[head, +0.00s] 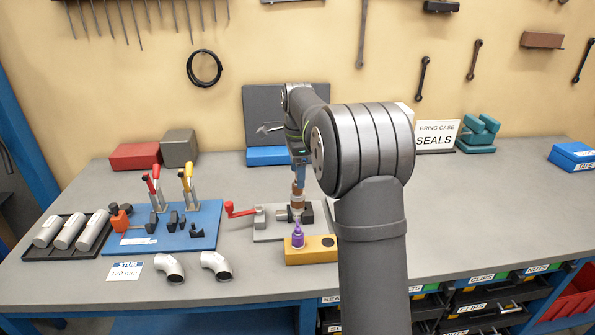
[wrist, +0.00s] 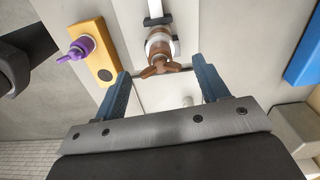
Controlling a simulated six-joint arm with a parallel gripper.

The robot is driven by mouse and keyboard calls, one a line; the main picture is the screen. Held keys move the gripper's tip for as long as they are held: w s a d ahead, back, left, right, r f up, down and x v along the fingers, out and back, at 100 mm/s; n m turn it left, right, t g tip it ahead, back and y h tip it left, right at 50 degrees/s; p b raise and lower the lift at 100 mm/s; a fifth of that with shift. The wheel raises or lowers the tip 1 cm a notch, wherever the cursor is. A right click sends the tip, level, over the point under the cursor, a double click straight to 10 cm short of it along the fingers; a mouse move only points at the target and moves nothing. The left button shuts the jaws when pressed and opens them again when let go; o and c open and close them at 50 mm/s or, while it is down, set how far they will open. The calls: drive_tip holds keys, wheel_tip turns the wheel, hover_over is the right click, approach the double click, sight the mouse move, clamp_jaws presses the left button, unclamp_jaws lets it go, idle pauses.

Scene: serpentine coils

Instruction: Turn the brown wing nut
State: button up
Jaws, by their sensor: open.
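The brown wing nut (wrist: 160,67) sits on a pale round fitting on a grey plate. In the wrist view it lies just ahead of my gripper (wrist: 163,85), roughly midway between the two blue fingers. The fingers are open, with a clear gap on each side of the nut. In the head view, my gripper (head: 299,185) points down at the brown wing nut (head: 297,202), and the arm and fingers hide part of it. I cannot tell from these views whether the fingertips are level with the wings.
A yellow block (head: 312,250) with a purple piece (head: 297,236) stands just in front of the plate. A red-handled crank (head: 240,210) is to its left. A blue board (head: 166,228) with clamps lies further left. The bench right of my arm is mostly clear.

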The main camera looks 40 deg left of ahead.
drive_tip(key=shift+f, duration=0.1)
drive_tip(key=c, duration=1)
